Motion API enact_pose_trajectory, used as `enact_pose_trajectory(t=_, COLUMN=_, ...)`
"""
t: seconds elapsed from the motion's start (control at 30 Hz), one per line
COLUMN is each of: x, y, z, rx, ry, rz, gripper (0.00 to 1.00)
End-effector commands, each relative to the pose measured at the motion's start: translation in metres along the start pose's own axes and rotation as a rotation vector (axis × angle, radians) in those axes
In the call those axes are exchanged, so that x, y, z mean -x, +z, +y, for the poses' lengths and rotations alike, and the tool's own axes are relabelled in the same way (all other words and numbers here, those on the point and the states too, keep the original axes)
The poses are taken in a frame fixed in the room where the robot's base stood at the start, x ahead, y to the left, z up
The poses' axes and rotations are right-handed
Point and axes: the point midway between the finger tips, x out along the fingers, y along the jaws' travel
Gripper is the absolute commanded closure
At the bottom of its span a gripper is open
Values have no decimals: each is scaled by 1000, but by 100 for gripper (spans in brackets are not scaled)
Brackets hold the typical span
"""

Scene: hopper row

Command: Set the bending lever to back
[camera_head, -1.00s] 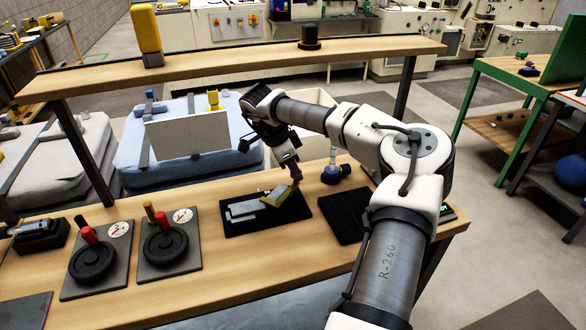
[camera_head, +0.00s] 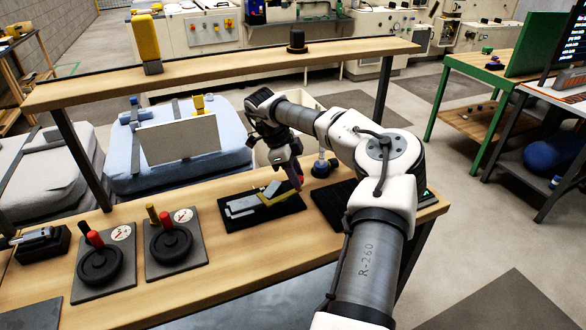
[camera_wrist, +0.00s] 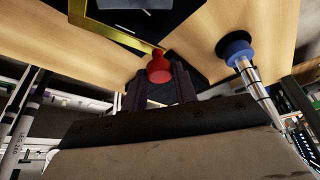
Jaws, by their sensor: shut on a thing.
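The bending device (camera_head: 240,207) is a grey block on a black base plate on the bench. Its lever is a yellow frame (camera_wrist: 125,30), with a red knob (camera_wrist: 159,68) at its end. In the wrist view the knob sits between the two dark fingers of my gripper (camera_wrist: 162,88), which is shut on it. In the head view my gripper (camera_head: 297,182) is at the right end of the device, pointing down. My fingers and the small size hide most of the knob there, and the lever's exact angle is hard to tell.
A blue-based upright tool (camera_head: 322,166) stands close behind and right of my gripper; it also shows in the wrist view (camera_wrist: 236,52). A black ribbed tray (camera_head: 328,205) lies to the right. Two handwheels (camera_head: 100,266) are left. A raised shelf (camera_head: 230,67) spans the back.

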Motion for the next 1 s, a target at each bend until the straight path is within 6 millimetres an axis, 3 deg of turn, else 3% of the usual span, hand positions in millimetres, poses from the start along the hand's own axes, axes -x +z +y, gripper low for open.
enact_pose_trajectory(t=0.4, x=-1, y=-6, z=18, rx=-190, ry=75, rz=-3, gripper=100)
enact_pose_trajectory(t=0.97, x=-2, y=-6, z=22, rx=-220, ry=91, rz=-2, gripper=100)
enact_pose_trajectory(t=1.0, x=-2, y=-6, z=22, rx=-220, ry=91, rz=-2, gripper=70)
